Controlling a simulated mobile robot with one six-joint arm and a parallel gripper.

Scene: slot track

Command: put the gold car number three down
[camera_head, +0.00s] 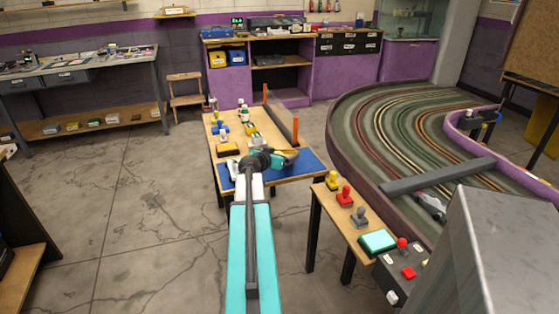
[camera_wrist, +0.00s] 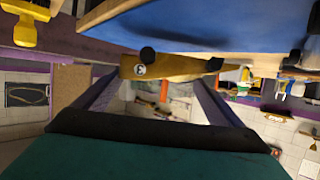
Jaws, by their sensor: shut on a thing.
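My gripper (camera_head: 276,160) is shut on the gold car (camera_head: 291,153) at the near end of the wooden table, over the blue mat (camera_head: 310,167). In the wrist view the gold car (camera_wrist: 183,69) shows a round badge with a 3 and dark wheels, and it sits between the tips of my gripper (camera_wrist: 160,85). The blue mat (camera_wrist: 200,22) fills the top of that view, close to the car's wheels. I cannot tell whether the wheels touch the mat. My gripper hides part of the car in the head view.
Several small items stand along the table's left side, with a clear panel between orange posts (camera_head: 295,131) behind. A narrow bench at right holds yellow, red and grey stamps (camera_head: 345,195) and a teal pad (camera_head: 379,241). The slot track (camera_head: 400,130) lies beyond.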

